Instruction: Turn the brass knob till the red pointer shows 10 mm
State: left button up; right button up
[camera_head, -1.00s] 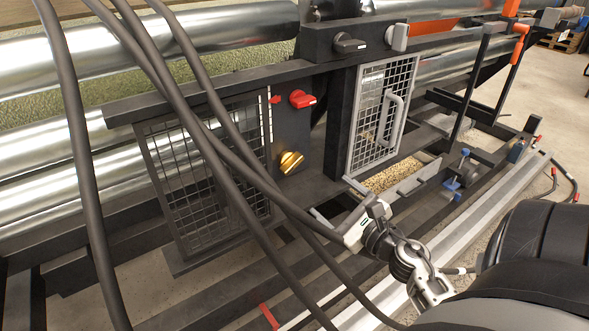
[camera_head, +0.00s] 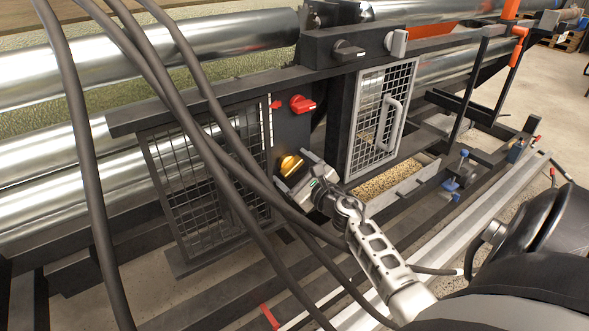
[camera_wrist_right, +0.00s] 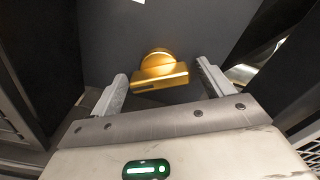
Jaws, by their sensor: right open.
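The brass knob (camera_head: 289,161) sits on the dark panel right of the left mesh guard. In the right wrist view the knob (camera_wrist_right: 160,77) has a round base and a raised bar, lying nearly level, its right end slightly higher. My right gripper (camera_head: 295,172) is at the knob, open. In the wrist view its two fingers (camera_wrist_right: 162,80) stand left and right of the bar, with gaps on both sides. The small red pointer (camera_head: 276,104) is beside a thin white scale strip (camera_head: 269,122) above the knob; its marks are too small to read. My left gripper is not in view.
A red rotary switch (camera_head: 302,104) is just above the knob. A mesh door with a handle (camera_head: 389,122) is to the right, and a mesh guard (camera_head: 205,190) to the left. A tray of pellets (camera_head: 385,183) lies below. Dark hoses cross the head view at left.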

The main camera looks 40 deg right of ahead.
jog(key=c, duration=1)
jog(key=shift+m, duration=0.3)
